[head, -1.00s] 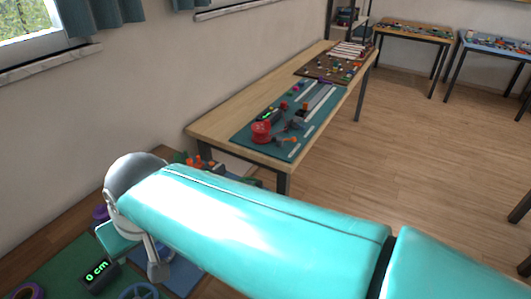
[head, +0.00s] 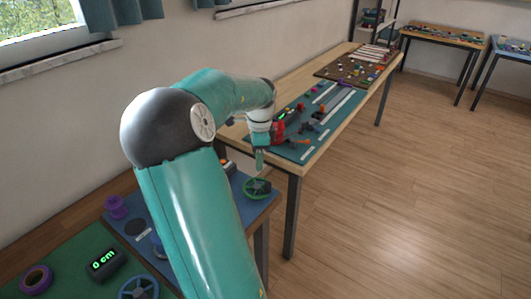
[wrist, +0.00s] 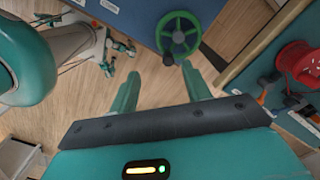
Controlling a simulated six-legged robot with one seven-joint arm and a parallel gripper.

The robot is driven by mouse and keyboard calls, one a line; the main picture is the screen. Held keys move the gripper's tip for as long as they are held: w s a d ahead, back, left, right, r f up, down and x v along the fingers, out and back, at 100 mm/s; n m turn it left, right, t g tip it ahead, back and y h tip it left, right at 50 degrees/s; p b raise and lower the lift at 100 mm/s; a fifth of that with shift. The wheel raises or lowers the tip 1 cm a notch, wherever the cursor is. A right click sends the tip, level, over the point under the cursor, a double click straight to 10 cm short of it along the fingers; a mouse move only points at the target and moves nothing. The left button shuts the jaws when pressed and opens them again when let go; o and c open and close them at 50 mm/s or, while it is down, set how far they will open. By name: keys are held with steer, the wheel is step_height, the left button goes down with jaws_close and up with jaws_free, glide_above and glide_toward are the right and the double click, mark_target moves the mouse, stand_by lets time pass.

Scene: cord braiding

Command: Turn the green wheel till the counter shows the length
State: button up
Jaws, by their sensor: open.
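The green wheel (head: 257,188) is a spoked ring with a dark hub, at the right end of the blue mat on the near bench. It also shows at the top of the wrist view (wrist: 179,35). My gripper (head: 259,160) points down above the wheel in the head view. In the wrist view its two fingers (wrist: 160,70) are spread, empty and apart from the wheel. A dark counter (head: 104,262) on the green mat at lower left reads "0 cm" in green. My arm hides part of the bench between them.
A blue wheel (head: 138,288) lies by the counter, with purple spools (head: 37,278) nearby. A wooden table (head: 292,166) with a teal mat stands close behind my gripper; a red spool (wrist: 300,62) on it shows at right. Open floor (head: 370,220) lies to the right.

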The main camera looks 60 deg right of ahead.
mark_target(267, 183)
steer(key=shift+m+g, duration=0.3)
steer(key=shift+m, duration=0.4)
steer(key=d+f, duration=0.1)
steer(key=f, duration=0.3)
steer(key=s+f, duration=0.1)
steer(key=f, duration=0.4)
steer(key=d+f, duration=0.1)
steer(key=f, duration=0.4)
steer(key=shift+s+d, duration=0.3)
steer(key=shift+s, duration=0.1)
jaws_close()
